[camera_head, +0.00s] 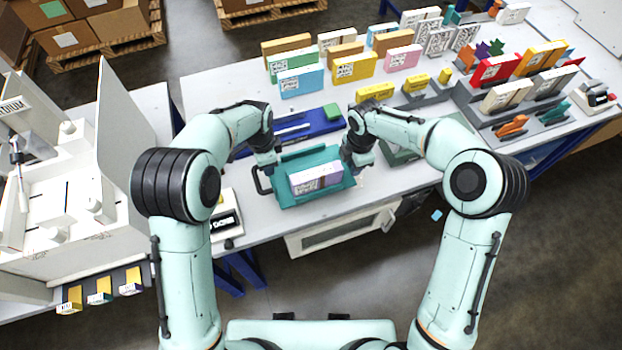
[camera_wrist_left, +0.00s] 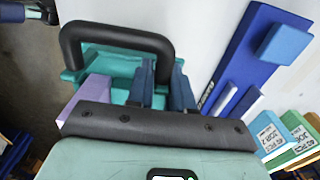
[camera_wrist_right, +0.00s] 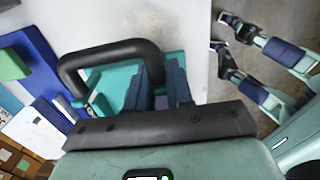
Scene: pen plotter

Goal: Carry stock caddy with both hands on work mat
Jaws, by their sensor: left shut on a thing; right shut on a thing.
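The stock caddy is a teal tray (camera_head: 290,197) with black loop handles at its ends, near the table's front edge. It holds a white and purple box (camera_head: 318,178). My left gripper (camera_head: 268,165) is shut on the caddy's left handle, which shows in the left wrist view (camera_wrist_left: 115,32). My right gripper (camera_head: 354,163) is shut on the right handle, which shows in the right wrist view (camera_wrist_right: 110,52). The caddy looks level; I cannot tell whether it touches the table. A dark green mat-like surface (camera_head: 398,155) lies partly hidden under my right forearm; I cannot tell whether it is the work mat.
A blue tray (camera_head: 325,127) with a green block lies just behind the caddy. Several coloured boxes (camera_head: 355,67) stand further back, and racks of stock (camera_head: 495,70) fill the right. A white machine (camera_head: 60,190) stands at the left. Bare tabletop (camera_head: 395,178) is right of the caddy.

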